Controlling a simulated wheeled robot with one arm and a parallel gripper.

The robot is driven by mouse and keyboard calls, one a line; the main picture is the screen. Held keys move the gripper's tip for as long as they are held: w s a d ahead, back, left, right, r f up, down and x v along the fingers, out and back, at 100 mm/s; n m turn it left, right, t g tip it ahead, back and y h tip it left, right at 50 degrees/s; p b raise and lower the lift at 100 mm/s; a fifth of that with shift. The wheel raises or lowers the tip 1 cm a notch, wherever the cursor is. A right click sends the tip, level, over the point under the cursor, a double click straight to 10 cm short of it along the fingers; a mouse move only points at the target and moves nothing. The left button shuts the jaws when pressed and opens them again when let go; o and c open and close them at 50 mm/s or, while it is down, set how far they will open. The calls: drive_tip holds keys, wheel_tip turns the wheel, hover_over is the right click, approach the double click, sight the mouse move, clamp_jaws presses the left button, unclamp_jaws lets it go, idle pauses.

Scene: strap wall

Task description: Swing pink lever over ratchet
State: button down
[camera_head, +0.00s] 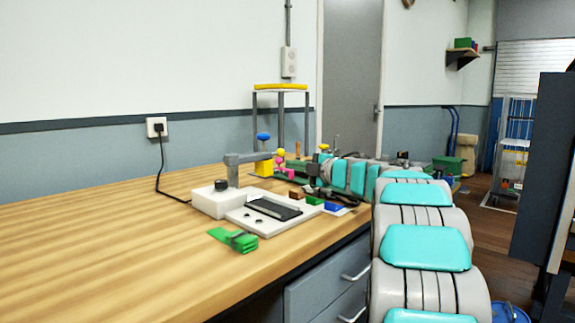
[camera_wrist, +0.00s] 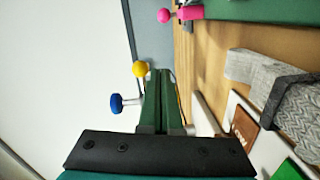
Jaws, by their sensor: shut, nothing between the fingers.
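The pink lever shows at the top of the wrist view, with a round pink knob (camera_wrist: 163,15) and a short pink cylinder (camera_wrist: 190,13) beside a green surface (camera_wrist: 250,9). A grey woven strap (camera_wrist: 297,108) with a dark band lies at the right of the wrist view. I cannot make out the ratchet clearly.
A yellow ball (camera_wrist: 140,69) and a blue knob (camera_wrist: 116,103) show left of the fingers. In the head view, a white device (camera_head: 214,200), a green clip-like piece (camera_head: 233,239) and a yellow-topped stand (camera_head: 281,87) occupy the wooden bench (camera_head: 110,255). The bench's left side is clear.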

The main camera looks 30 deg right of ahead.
drive_tip(key=p+x, duration=0.1)
drive_tip(key=x, duration=0.8)
drive_tip(key=shift+w+a, duration=0.1)
drive_tip(key=shift+w, duration=0.05)
drive_tip(key=shift+w+d+f, duration=0.1)
drive_tip(key=shift+w+d, duration=0.1)
drive_tip(key=shift+d, duration=0.3)
drive_tip(key=shift+w+d+f, duration=0.15)
drive_tip(key=shift+w+d, duration=0.05)
drive_tip(key=shift+d, duration=0.3)
drive_tip(key=shift+w+d+f, duration=0.15)
drive_tip(key=shift+w+d, duration=0.3)
drive_tip(key=shift+d, duration=0.35)
drive_tip(key=shift+w+a+m, duration=0.1)
drive_tip(key=shift+m, duration=0.2)
